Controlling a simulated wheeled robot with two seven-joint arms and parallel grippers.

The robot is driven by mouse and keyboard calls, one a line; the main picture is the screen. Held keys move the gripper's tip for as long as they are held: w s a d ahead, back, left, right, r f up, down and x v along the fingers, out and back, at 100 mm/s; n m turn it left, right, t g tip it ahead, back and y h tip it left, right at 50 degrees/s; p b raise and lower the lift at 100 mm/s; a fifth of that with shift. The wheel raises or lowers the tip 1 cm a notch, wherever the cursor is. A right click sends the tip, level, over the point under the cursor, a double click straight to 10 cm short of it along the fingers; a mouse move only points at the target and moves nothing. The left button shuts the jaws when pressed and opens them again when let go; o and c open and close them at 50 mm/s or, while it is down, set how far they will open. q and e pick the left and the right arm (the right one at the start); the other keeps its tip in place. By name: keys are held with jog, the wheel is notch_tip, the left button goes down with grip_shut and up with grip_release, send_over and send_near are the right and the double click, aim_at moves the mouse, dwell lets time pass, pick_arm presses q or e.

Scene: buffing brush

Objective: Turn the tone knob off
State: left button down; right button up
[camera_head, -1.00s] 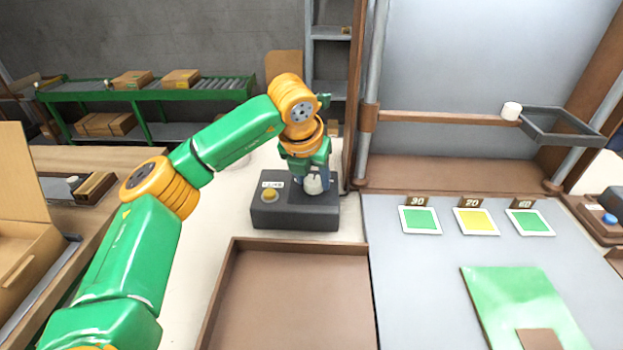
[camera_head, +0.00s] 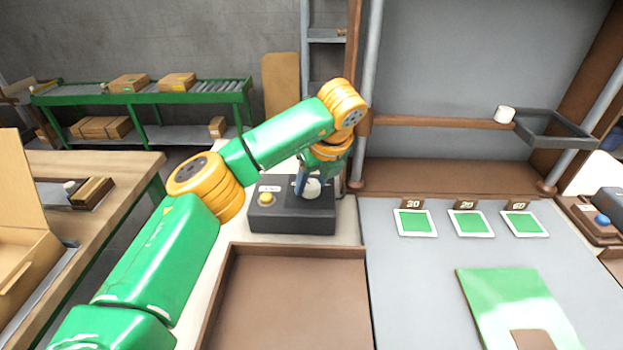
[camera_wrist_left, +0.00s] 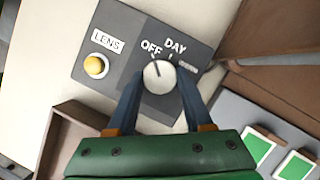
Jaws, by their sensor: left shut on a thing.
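The tone knob (camera_head: 313,188) is a white round knob on top of a dark grey control box (camera_head: 290,219). In the left wrist view the knob (camera_wrist_left: 158,77) has a dark pointer line that lies toward the OFF mark. The DAY mark is just right of OFF, and a third label further right is too blurred to read. My left gripper (camera_head: 306,187) is shut on the knob, with one blue finger on each side of it, as the left wrist view (camera_wrist_left: 158,90) also shows. My right gripper is not in view.
A yellow button (camera_wrist_left: 95,66) beside a LENS label sits on the same box. A brown tray (camera_head: 228,300) lies in front of the box. A grey table (camera_head: 410,290) at right carries three green cards (camera_head: 470,223) and a green sheet (camera_head: 515,300).

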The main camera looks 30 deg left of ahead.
pick_arm(q)
jog(key=shift+n+g, duration=0.3)
jog(key=shift+n, duration=0.4)
jog(key=shift+c, duration=1.5)
grip_release()
jog(key=shift+w, duration=0.1)
jog(key=v, duration=0.7)
jog(key=shift+p, duration=0.35)
